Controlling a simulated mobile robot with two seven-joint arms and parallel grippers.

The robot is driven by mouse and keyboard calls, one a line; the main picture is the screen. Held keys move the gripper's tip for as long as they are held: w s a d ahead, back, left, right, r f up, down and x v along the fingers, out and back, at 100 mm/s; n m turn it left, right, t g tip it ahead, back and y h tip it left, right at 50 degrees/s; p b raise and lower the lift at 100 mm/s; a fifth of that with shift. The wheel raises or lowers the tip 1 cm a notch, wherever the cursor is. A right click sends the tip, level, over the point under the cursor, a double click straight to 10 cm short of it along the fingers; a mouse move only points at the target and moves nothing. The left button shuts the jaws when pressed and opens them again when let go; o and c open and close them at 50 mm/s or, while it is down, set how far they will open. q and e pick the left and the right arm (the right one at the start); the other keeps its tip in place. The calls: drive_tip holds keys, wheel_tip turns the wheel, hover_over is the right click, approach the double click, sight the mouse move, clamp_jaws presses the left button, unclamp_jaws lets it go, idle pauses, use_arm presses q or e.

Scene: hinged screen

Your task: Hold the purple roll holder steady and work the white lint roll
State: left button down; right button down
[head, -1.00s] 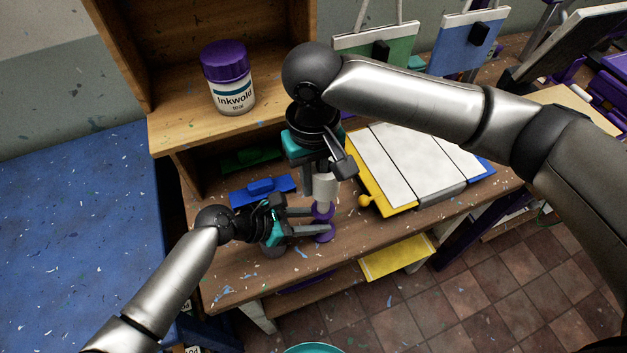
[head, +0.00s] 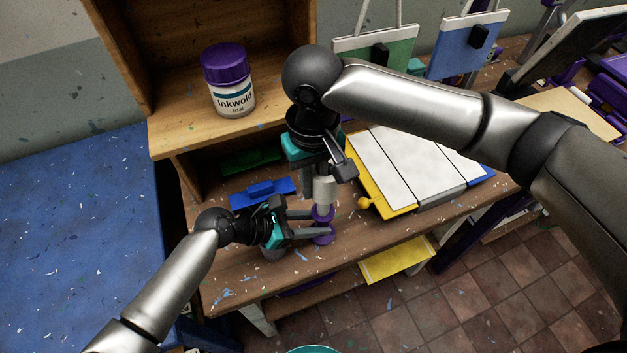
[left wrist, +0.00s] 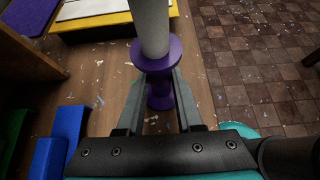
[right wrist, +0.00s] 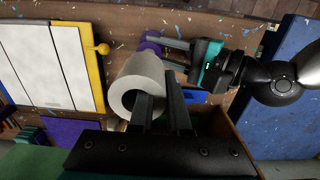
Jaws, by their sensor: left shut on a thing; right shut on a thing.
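The purple roll holder (head: 323,233) stands upright on the wooden bench, and it also shows in the left wrist view (left wrist: 159,64). My left gripper (head: 312,223) is shut on the holder from the side, its fingers on either side of the narrow waist below the upper flange. The white lint roll (head: 324,190) stands upright on top of the holder, its lower end at the upper purple flange. My right gripper (head: 322,175) comes from above and is shut on the roll's top end. In the right wrist view one finger goes into the hollow of the roll (right wrist: 143,80).
The hinged screen (head: 400,165), with white panels and yellow and blue edges, lies right of the roll. A blue block (head: 263,192) lies to the left. A purple-lidded jar (head: 229,80) stands on the shelf. The bench's front edge is close below the holder.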

drive_tip(key=shift+f, duration=0.25)
drive_tip(key=shift+f, duration=0.35)
drive_tip(key=shift+r, duration=0.6)
drive_tip(key=shift+f, duration=0.35)
idle(0.9)
drive_tip(key=shift+f, duration=0.3)
drive_tip(key=shift+a+r, duration=0.1)
drive_tip(key=shift+r, duration=0.55)
